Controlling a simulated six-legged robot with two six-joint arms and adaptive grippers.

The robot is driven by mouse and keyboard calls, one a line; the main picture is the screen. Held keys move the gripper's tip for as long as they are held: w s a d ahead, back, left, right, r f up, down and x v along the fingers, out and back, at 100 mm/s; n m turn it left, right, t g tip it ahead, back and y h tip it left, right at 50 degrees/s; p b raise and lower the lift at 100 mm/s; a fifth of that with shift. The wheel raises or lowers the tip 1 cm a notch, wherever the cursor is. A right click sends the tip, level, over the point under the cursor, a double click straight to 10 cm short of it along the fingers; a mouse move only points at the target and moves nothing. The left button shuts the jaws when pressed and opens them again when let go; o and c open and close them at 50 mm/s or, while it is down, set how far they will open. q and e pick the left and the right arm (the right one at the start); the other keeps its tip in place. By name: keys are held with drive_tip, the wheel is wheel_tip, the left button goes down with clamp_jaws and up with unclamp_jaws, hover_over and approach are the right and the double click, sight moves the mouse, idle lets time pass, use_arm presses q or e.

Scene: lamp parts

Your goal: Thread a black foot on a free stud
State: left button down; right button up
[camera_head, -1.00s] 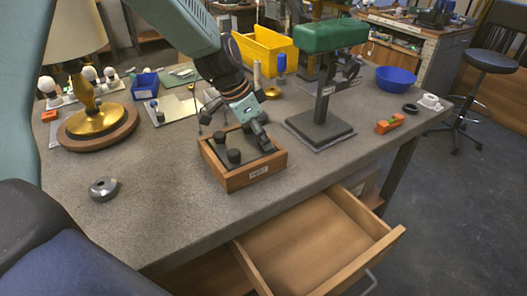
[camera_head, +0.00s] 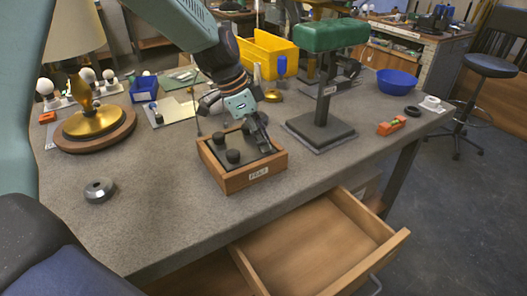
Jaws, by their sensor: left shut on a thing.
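A wooden box (camera_head: 238,180) with a small label stands on the grey workbench and holds several short black feet (camera_head: 233,157) on its dark floor. My left gripper (camera_head: 260,136) reaches down into the right back part of the box. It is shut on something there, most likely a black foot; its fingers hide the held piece. A lamp with a green shade (camera_head: 330,37), a dark stem and a square black base (camera_head: 320,131) stands upright to the right of the box. I cannot make out a free stud. My right gripper is out of view.
A brass lamp (camera_head: 92,122) on a round wooden base stands at the left. A round metal piece (camera_head: 99,190) lies at the front left. A yellow bin (camera_head: 266,54), a blue bowl (camera_head: 396,81) and an orange level (camera_head: 391,126) lie farther back. An open drawer (camera_head: 310,245) juts out in front.

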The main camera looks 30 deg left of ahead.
use_arm(q)
drive_tip(key=m, duration=0.1)
drive_tip(key=f+m+g+b, duration=0.1)
drive_tip(key=m, duration=0.1)
drive_tip(key=shift+s, duration=0.2)
drive_tip(key=shift+r+m+g, duration=0.15)
drive_tip(key=shift+m+g, duration=0.45)
drive_tip(key=shift+m, duration=0.6)
drive_tip(key=m, duration=0.2)
drive_tip(key=m+g+p, duration=0.1)
drive_tip(key=shift+w+m+g, duration=0.15)
drive_tip(key=shift+m+g, duration=0.15)
drive_tip(key=shift+m, duration=0.1)
drive_tip(key=m+g+p, duration=0.1)
drive_tip(key=m, duration=0.2)
